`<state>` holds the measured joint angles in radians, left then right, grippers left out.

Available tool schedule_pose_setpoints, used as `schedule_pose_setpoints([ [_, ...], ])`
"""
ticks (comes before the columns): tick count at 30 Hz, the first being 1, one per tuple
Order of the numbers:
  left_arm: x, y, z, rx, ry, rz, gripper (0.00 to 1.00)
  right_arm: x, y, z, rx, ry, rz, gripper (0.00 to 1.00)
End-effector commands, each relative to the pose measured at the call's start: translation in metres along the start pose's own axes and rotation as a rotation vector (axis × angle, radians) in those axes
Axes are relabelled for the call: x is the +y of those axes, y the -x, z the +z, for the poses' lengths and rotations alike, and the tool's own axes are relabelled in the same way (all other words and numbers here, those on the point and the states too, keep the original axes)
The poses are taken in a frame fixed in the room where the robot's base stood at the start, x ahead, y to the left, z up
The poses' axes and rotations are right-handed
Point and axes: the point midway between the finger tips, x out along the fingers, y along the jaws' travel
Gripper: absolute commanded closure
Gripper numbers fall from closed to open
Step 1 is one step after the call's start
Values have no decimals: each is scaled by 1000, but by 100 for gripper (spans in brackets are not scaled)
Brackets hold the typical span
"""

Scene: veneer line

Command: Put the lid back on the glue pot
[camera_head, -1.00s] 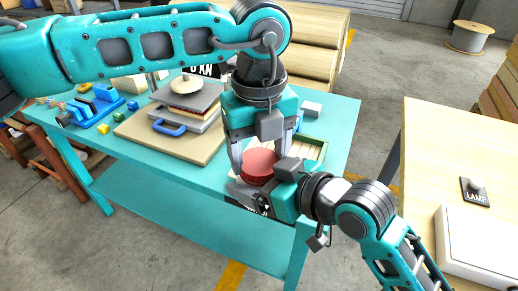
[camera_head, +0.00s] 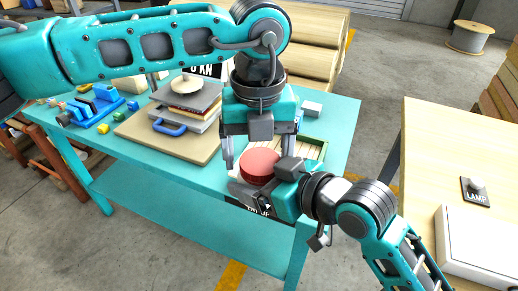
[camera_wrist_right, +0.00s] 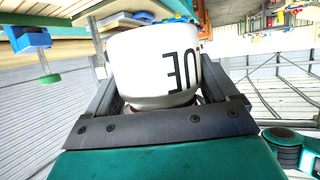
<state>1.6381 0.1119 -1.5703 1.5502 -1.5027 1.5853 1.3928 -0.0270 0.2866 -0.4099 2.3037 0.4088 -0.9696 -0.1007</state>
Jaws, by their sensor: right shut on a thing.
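The red round lid (camera_head: 259,165) shows in the head view between my two grippers. It appears to sit on top of the white glue pot (camera_wrist_right: 140,72), though the seam is hidden. In the right wrist view the pot, with part of its black lettering, is between the fingers of my right gripper (camera_wrist_right: 150,95). My right gripper (camera_head: 262,187) is shut on the pot, over the table's front edge. My left gripper (camera_head: 261,150) is above, pointing down, its fingers spread wide on either side of the lid and apart from it.
The teal table (camera_head: 180,183) carries a board (camera_head: 140,137) with a press-like stack and blue handle (camera_head: 169,130), a blue rack (camera_head: 100,106) with small blocks, and a slatted tray (camera_head: 312,150) behind the pot. A wooden table (camera_head: 430,150) stands right.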

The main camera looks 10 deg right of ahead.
Motion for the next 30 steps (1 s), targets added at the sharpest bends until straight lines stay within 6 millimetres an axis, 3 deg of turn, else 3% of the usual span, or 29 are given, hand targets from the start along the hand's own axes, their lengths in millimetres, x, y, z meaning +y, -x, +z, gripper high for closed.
schedule_pose_setpoints([
  [14, -4, 3, -2, 0, -5, -13, 5, -4, 0, -2, 6, 0, -9, 98],
  [24, -5, 43, -2, -2, -7, -15, 5, -3, -1, 0, 0, -1, -8, 98],
  [30, -3, 46, -2, 1, -4, -9, 5, -2, 0, -1, 3, 0, -6, 98],
])
